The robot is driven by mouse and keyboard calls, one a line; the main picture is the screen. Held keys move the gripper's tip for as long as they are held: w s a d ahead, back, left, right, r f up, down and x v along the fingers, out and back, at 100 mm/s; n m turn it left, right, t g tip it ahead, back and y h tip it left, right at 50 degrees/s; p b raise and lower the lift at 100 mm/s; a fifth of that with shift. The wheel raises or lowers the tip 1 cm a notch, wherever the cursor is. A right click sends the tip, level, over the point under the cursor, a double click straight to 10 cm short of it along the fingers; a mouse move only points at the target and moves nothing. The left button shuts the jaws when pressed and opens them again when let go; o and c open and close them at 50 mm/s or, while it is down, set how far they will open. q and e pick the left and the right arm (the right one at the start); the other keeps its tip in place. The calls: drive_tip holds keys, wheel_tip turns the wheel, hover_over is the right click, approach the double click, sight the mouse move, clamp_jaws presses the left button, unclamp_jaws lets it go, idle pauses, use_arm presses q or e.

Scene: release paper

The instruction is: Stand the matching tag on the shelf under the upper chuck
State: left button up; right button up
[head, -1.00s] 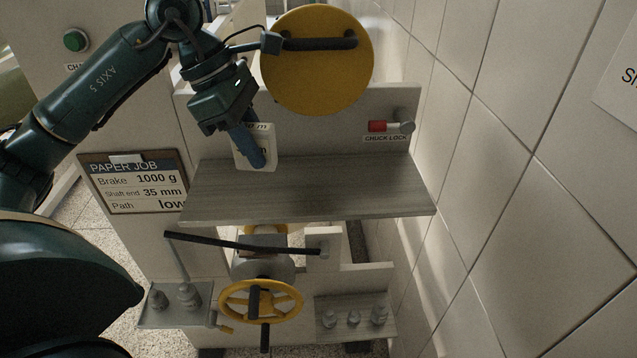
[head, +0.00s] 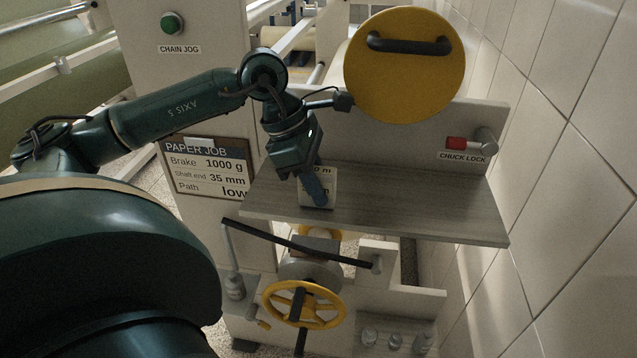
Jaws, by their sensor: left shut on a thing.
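The tag (head: 330,182) is a small pale card with dark print, mostly covered by my fingers; only an "m" reads clearly at its top. My left gripper (head: 315,191) is shut on it with blue fingers. The tag is upright over the left part of the grey shelf (head: 420,208), left of and below the upper chuck's round yellow plate (head: 405,75). Its lower edge appears at the shelf surface, but I cannot tell whether it touches. My right gripper is not in view.
The paper job board (head: 208,168) reads brake 1000 g, shaft end 35 mm, path low. A red chuck lock (head: 456,143) is on the back panel. A yellow handwheel (head: 304,303) and black bar (head: 300,243) sit below the shelf. The shelf's right side is clear.

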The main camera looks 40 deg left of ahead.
use_arm(q)
drive_tip(key=shift+f, duration=0.1)
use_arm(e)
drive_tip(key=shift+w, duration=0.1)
use_arm(q)
drive_tip(key=o, duration=1)
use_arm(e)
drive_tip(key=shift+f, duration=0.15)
use_arm(q)
drive_tip(key=shift+r, duration=0.3)
drive_tip(key=v, duration=1.1)
drive_tip(key=shift+s+a+r+p, duration=0.1)
drive_tip(key=shift+r+p, duration=0.2)
drive_tip(key=shift+r, duration=0.05)
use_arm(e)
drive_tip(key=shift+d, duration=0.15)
